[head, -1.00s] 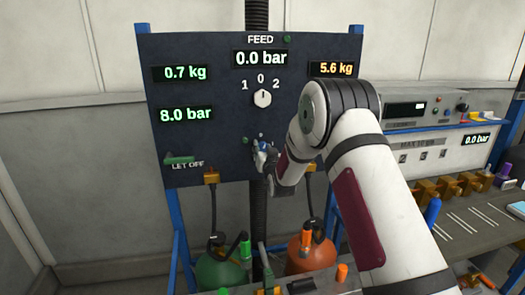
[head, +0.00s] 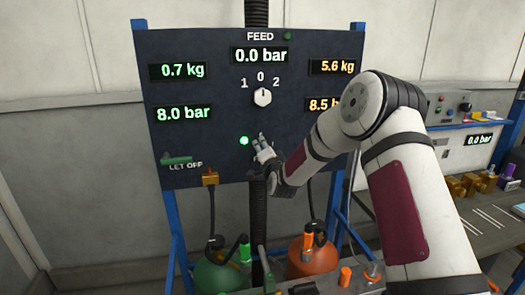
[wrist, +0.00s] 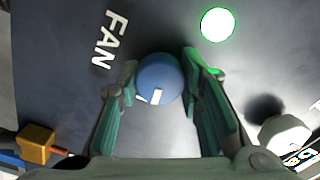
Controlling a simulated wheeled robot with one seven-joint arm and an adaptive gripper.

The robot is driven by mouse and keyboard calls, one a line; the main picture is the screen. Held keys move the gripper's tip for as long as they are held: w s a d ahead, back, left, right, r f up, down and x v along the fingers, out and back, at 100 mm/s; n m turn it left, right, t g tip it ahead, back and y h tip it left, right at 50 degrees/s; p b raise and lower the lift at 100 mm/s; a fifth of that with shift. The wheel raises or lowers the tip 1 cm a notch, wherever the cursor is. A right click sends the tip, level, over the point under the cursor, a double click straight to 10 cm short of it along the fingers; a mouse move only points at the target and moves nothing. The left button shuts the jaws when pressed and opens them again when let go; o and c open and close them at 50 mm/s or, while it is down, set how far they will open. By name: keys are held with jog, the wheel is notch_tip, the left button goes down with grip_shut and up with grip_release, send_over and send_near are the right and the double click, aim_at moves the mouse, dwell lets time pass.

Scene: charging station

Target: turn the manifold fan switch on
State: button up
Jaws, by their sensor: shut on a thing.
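The fan switch is a round blue knob (wrist: 158,75) with a white mark, seen in the wrist view beside the word FAN (wrist: 110,40). My gripper (wrist: 159,62) is shut on the knob, with a green-padded finger at each side of it. The white mark lies toward the palm. A round lamp (wrist: 217,24) near the knob glows bright green; it also shows in the head view (head: 244,141). In the head view my gripper (head: 262,144) is at the dark panel (head: 225,130) and hides the knob.
A white feed selector (head: 263,97) is above my gripper and points to 0. A green LET OFF lever (head: 177,160) is at the panel's lower left. Green (head: 220,275) and orange (head: 312,258) cylinders stand below. A bench (head: 480,225) with brass parts is at right.

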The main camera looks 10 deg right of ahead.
jog(key=shift+m, duration=1.1)
jog(key=o, duration=1.2)
jog(key=s, duration=1.2)
